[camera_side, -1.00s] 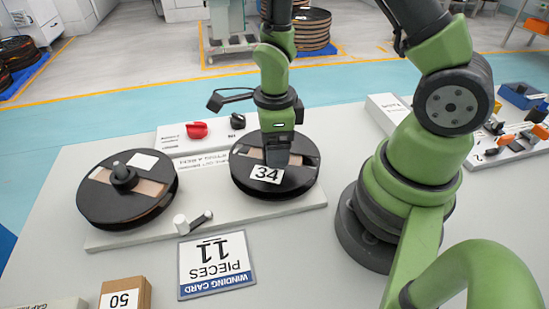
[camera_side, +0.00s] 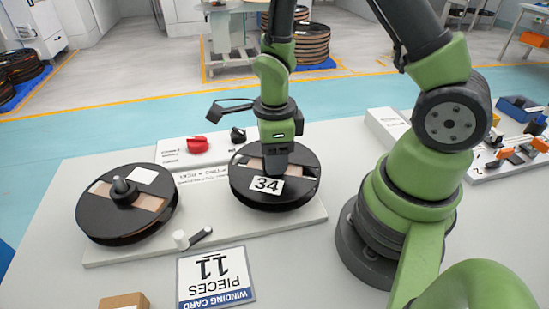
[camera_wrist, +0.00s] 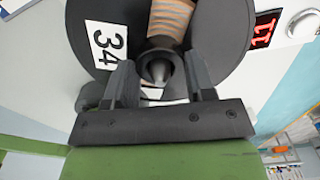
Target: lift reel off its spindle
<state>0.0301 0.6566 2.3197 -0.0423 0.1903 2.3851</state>
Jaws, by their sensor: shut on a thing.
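The right reel (camera_side: 247,190) is black with a brown winding and a white label reading 34. It sits flat at the right station on the light base plate (camera_side: 215,231). My gripper (camera_side: 276,170) points down at the reel's centre and is shut on its hub. In the wrist view my gripper (camera_wrist: 162,85) has one finger on each side of a dark round cone-shaped piece (camera_wrist: 160,68) at the reel's middle. The spindle below is hidden. A similar left reel (camera_side: 95,214), with a dark knob on top, sits at the left station.
A winding card (camera_side: 215,277) reading 11 pieces lies in front. A brown box (camera_side: 124,301) stands left of it. A tool tray (camera_side: 512,150) is at the right.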

